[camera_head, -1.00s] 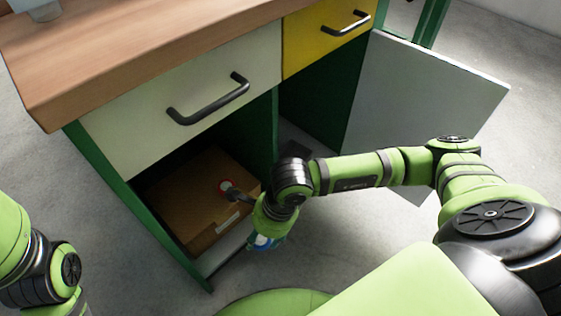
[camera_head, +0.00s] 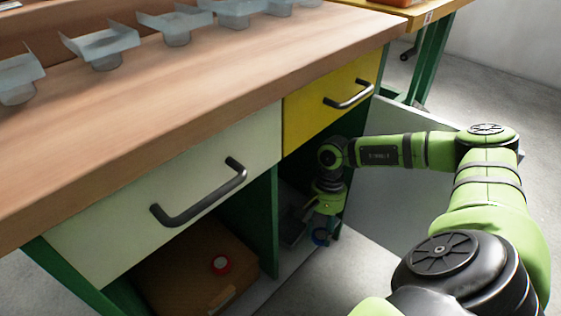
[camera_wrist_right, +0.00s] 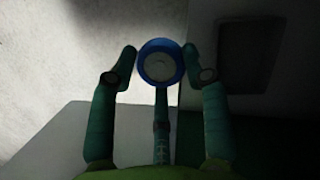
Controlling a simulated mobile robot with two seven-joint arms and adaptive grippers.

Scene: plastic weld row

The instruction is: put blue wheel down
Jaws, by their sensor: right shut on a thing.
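My right gripper (camera_head: 324,222) reaches down under the yellow drawer, at the opening of the right-hand cabinet compartment. I cannot tell whether the wheel touches a surface. My left gripper is out of view.
A dark flat item (camera_head: 293,226) lies in that compartment. Clear trays (camera_head: 103,46) stand on the wooden top (camera_head: 200,110).

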